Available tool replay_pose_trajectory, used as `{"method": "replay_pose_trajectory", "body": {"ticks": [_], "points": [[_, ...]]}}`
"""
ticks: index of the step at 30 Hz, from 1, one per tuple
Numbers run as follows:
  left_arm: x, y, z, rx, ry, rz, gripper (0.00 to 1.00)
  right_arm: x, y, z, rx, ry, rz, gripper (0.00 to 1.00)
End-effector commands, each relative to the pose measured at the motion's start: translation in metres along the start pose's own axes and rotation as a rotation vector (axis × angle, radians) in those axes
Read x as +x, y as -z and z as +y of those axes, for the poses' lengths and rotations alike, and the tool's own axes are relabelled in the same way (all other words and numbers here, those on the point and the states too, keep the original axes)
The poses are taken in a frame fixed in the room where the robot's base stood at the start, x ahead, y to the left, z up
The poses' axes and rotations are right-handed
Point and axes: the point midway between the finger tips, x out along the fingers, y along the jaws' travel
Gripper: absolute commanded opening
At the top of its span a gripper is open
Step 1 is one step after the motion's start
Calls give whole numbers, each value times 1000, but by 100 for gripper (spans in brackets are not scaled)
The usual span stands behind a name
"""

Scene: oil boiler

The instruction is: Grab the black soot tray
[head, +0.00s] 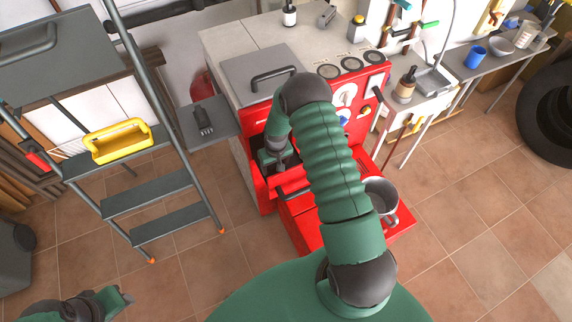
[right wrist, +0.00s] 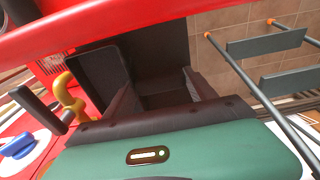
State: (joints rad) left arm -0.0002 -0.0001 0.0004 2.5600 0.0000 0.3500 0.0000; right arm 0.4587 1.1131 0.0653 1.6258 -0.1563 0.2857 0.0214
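The red boiler (head: 262,190) stands in the middle of the head view with a dark opening in its front. My right gripper (head: 272,158) is at that opening, partly hidden by its own arm. In the right wrist view its two dark fingers (right wrist: 160,92) stand apart. A dark surface (right wrist: 155,50) lies beyond and between them, and a black flat piece (right wrist: 95,75) is close beside the left finger. I cannot tell which of these, if either, is the black soot tray, or whether a finger touches it. My left gripper (head: 118,300) is low at the left edge, away from the boiler.
A ladder (head: 150,195) with a yellow caddy (head: 118,140) stands left of the boiler. A grey shelf (head: 208,122) with a black brush (head: 203,120) is at the boiler's left side. A grey metal pot (head: 380,193) sits at the lower right front.

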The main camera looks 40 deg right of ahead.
Motion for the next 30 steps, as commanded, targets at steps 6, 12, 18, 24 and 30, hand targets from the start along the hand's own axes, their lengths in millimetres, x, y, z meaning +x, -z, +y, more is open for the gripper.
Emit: {"method": "replay_pose_trajectory", "body": {"ticks": [6,12,18,24,30], "points": [[0,0,0,-1,0,0,41,-1,0,-1,0,0,1,32],[0,0,0,-1,0,0,41,-1,1,1,0,1,1,9],[0,0,0,0,0,0,41,-1,1,1,0,1,2,9],[-2,0,0,0,0,0,41,-18,4,0,0,0,4,9],[-4,1,0,-1,0,0,41,-67,10,0,1,-1,7,9]]}}
